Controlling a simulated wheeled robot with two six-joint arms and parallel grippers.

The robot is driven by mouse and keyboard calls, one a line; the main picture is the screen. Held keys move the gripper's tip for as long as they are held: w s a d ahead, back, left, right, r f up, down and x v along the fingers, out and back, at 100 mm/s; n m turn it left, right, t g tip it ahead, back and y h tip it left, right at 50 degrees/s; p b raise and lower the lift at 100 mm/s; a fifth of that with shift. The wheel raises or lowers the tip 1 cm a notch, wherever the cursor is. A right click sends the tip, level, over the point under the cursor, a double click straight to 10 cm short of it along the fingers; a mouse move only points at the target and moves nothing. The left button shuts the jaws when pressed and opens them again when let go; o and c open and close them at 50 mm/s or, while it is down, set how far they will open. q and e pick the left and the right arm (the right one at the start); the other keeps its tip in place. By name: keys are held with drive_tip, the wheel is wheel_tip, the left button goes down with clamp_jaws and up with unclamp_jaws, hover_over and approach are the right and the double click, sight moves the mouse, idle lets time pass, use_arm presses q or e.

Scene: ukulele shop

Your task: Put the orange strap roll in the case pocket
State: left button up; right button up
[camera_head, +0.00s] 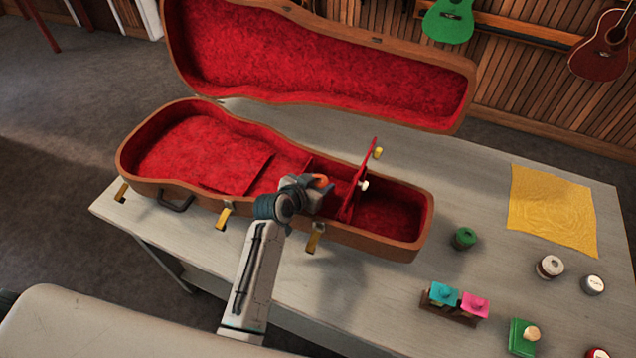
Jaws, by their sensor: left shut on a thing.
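My left gripper (314,190) is shut on the orange strap roll (321,182), of which only a small orange part shows between the fingers. Gripper and roll are over the narrow end of the open brown case (378,243), which has a red plush lining. A red flap (361,178) with a pale knob stands up from the case just right of the gripper. A red-lined compartment (390,212) lies open to the right of the flap. The arm hides part of the case's interior and front wall, so I cannot tell whether the roll touches anything. My right gripper is not in view.
The case lid (330,70) stands open behind. To the right on the grey table (375,305) are a green roll (464,238), a yellow cloth (552,210), small round tins (550,266), and a rack (447,312) with cyan and pink items.

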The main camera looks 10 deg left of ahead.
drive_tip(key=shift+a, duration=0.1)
use_arm(q)
drive_tip(key=o, duration=1)
drive_tip(key=shift+o, duration=0.5)
drive_tip(key=shift+d, duration=0.1)
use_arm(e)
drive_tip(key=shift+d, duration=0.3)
use_arm(q)
drive_tip(key=o, duration=0.3)
drive_tip(key=shift+r, duration=0.1)
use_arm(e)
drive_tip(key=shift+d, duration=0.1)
use_arm(q)
drive_tip(key=shift+c, duration=0.5)
drive_tip(key=shift+r, duration=0.1)
